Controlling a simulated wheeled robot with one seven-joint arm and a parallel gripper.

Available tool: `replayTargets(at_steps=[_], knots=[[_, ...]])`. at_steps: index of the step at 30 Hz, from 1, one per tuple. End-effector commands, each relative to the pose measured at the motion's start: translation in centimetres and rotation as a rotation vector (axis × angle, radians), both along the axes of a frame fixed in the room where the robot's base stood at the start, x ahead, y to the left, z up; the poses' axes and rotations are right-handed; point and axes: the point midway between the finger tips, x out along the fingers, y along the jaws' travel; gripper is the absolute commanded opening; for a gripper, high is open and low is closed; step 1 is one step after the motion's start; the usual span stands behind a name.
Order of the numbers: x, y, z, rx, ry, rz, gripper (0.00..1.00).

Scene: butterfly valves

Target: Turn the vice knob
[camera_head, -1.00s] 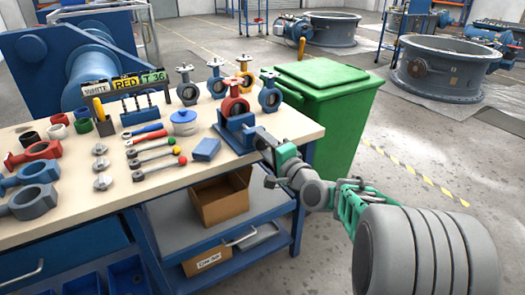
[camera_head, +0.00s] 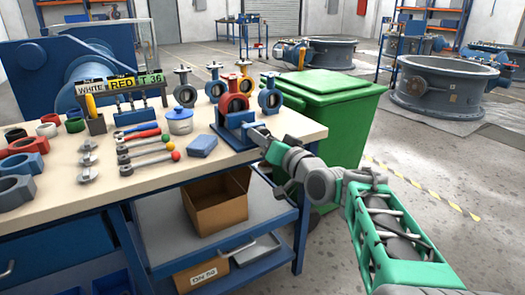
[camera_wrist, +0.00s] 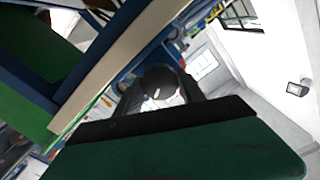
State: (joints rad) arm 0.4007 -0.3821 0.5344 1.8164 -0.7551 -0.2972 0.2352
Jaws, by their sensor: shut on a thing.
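The blue vice (camera_head: 232,136) stands at the right front corner of the workbench (camera_head: 150,172), with a red valve body (camera_head: 234,104) in it. My gripper (camera_head: 258,136) is at the right side of the vice, reaching in from the right. In the head view its fingertips and the knob are too small to make out clearly. In the wrist view the dark round vice knob (camera_wrist: 159,82) sits between the two dark fingers of my gripper (camera_wrist: 160,95). The gripper is shut on it. The green gripper body covers the lower part of that view.
A green bin (camera_head: 325,105) stands right behind my arm, close to it. A cardboard box (camera_head: 215,205) is on the shelf below.

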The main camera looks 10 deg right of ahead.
Motion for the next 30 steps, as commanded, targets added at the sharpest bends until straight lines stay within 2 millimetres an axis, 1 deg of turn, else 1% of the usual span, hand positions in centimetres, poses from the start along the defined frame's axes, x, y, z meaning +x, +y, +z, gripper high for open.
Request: replayTargets(at_steps=[1, 18, 24, 30], knots=[[-0.04, 0.13, -0.85, -0.040, -0.011, 0.003, 0.06], [-0.03, 0.16, -0.29, -0.545, -0.173, 0.006, 0.06], [-0.02, 0.17, -0.20, -0.687, -0.220, 0.005, 0.06], [-0.03, 0.18, -0.21, -0.781, -0.251, 0.006, 0.06]])
